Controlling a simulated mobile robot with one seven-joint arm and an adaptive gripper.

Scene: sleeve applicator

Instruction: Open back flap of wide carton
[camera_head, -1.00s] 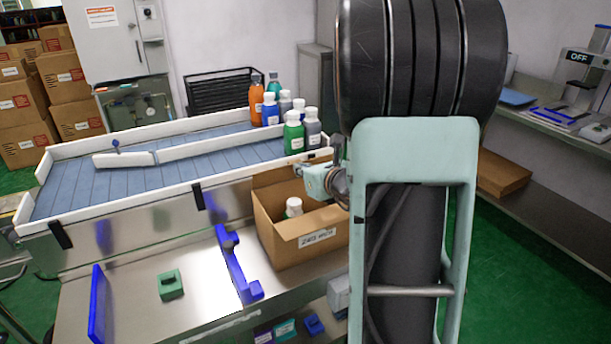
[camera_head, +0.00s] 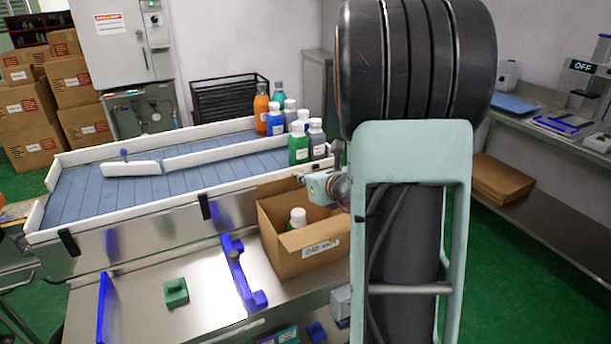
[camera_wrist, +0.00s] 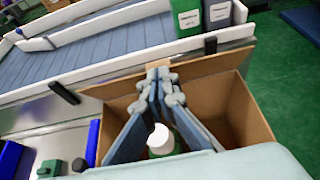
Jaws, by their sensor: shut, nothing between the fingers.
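The wide carton (camera_head: 309,263) is an open-topped brown box with a white label on its front, standing against the conveyor side. A green bottle with a white cap (camera_head: 298,218) stands inside; it also shows in the wrist view (camera_wrist: 161,140). The back flap (camera_wrist: 215,63) shows as a tan strip along the carton's far edge; its exact angle is hard to tell. My gripper (camera_wrist: 160,72) is shut and empty, reaching across the carton opening with its fingertips at the middle of that strip. Contact is unclear. In the head view my arm hides the carton's right side.
The conveyor (camera_head: 130,190) with white rails runs behind the carton, with several bottles (camera_head: 299,148) at its right end. A blue bracket (camera_head: 237,270) stands left of the carton, and a green block (camera_head: 176,292) lies farther left on the steel table.

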